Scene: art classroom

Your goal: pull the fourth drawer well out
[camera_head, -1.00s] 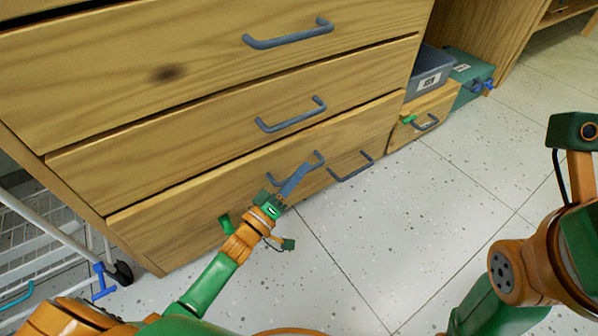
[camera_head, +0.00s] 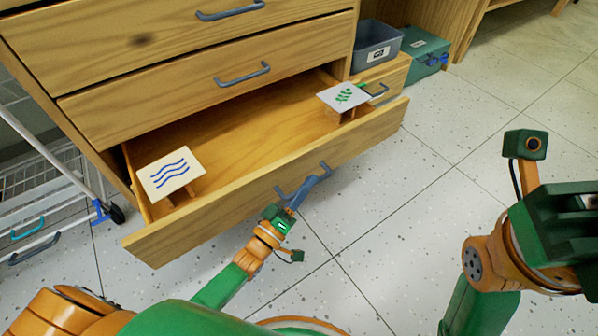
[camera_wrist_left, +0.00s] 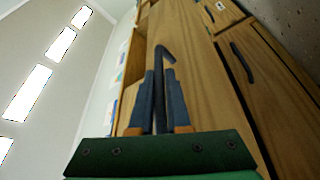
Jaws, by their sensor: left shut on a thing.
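The wooden fourth drawer (camera_head: 275,190) stands well out from the cabinet, its inside open to view from above. My left gripper (camera_head: 314,182) is at the front of this drawer, shut on its blue-grey handle (camera_head: 282,194). In the left wrist view, the two blue fingers of the left gripper (camera_wrist_left: 160,92) sit on either side of the dark handle (camera_wrist_left: 163,50). The fingers partly hide the handle. My right arm shows at the right of the head view, but its fingers are out of sight.
Inside the drawer are a wave-pattern card (camera_head: 171,172) at left and a leaf-pattern card (camera_head: 344,96) at right. Closed drawers (camera_head: 200,90) are above. A grey bin (camera_head: 377,45) and a teal box (camera_head: 425,50) stand behind. A white wire rack (camera_head: 45,185) is at left. Floor in front is clear.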

